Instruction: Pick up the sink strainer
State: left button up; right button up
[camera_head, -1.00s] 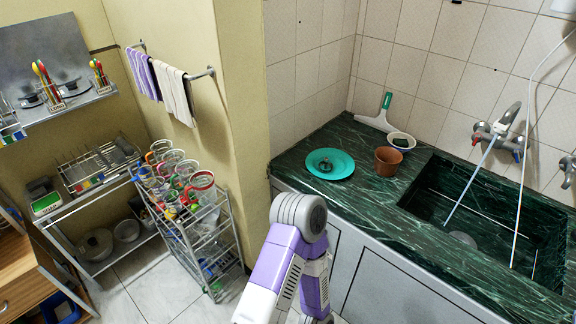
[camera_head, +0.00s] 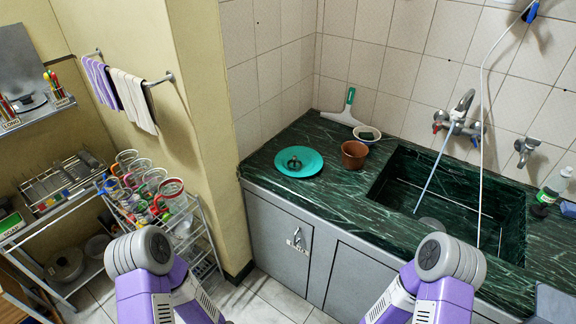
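A small dark metallic round piece (camera_head: 294,162), possibly the sink strainer, sits on a teal plate (camera_head: 313,169) on the green marble counter; it is too small to tell for sure. The sink basin (camera_head: 475,195) is to its right, with a round grey shape (camera_head: 431,223) at the bottom, partly hidden by the front rim. My two arms show only as purple and white links at the bottom, below and in front of the counter. Neither gripper is in view.
A brown pot (camera_head: 354,154), a small white bowl (camera_head: 367,134) and a squeegee (camera_head: 343,113) stand near the plate. A faucet (camera_head: 458,116) with a white hose overhangs the sink. The counter before the plate is clear.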

aim_at(294, 160)
jog(key=z, duration=0.95)
jog(key=i, duration=0.7)
jog(key=u, duration=1.5)
